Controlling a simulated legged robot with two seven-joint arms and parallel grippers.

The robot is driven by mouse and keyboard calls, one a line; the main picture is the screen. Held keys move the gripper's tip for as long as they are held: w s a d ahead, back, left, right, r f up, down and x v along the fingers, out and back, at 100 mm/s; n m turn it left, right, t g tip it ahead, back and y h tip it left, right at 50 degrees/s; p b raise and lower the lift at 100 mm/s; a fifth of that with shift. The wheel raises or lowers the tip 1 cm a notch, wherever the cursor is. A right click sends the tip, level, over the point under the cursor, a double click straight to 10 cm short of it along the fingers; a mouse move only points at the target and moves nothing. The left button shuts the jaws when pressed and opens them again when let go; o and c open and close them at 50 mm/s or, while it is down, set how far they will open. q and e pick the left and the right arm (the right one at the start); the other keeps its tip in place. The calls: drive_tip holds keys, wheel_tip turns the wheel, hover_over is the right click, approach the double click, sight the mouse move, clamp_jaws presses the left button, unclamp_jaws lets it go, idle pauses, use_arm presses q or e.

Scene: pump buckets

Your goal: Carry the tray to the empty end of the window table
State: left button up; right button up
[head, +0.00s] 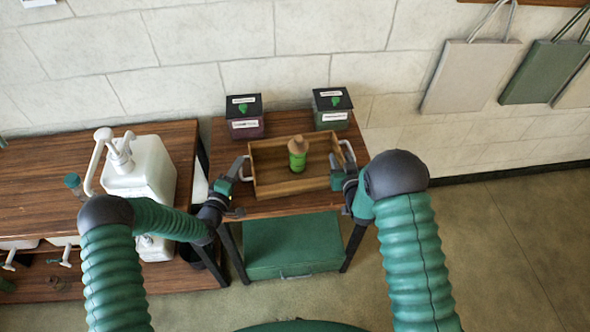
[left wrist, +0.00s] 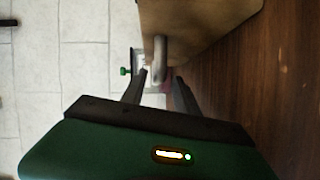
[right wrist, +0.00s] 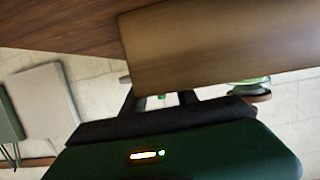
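A wooden tray (head: 285,190) with pale handles at its two ends stands on a small brown table (head: 270,208) against the wall. A green bottle (head: 297,160) with a tan top stands upright in it. My left gripper (head: 236,172) is at the tray's left handle (head: 242,166); in the left wrist view this handle (left wrist: 159,58) lies between the spread fingertips. My right gripper (head: 343,172) is at the right handle (head: 348,152). In the right wrist view its fingers (right wrist: 160,97) are apart beside the tray wall (right wrist: 215,50); the handle is mostly hidden there.
Two dark labelled boxes (head: 244,117) (head: 332,108) stand behind the tray. A longer table (head: 60,185) at left holds a white pump container (head: 145,170) and a small teal-capped bottle (head: 74,185). A green bin (head: 292,247) sits below. Bags (head: 468,75) hang on the right wall; the right floor is clear.

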use_arm(q)
drive_tip(key=shift+d+r, duration=0.15)
drive_tip(key=shift+d, duration=0.55)
clamp_jaws()
use_arm(e)
drive_tip(key=shift+d, duration=0.65)
clamp_jaws()
use_arm(q)
drive_tip(key=shift+s+a, duration=0.1)
drive_tip(key=shift+a, duration=0.2)
use_arm(e)
drive_tip(key=shift+a, duration=0.3)
use_arm(q)
drive_tip(key=shift+d, duration=0.1)
use_arm(e)
drive_tip(key=shift+d+r, duration=0.1)
drive_tip(key=shift+w+r, duration=0.1)
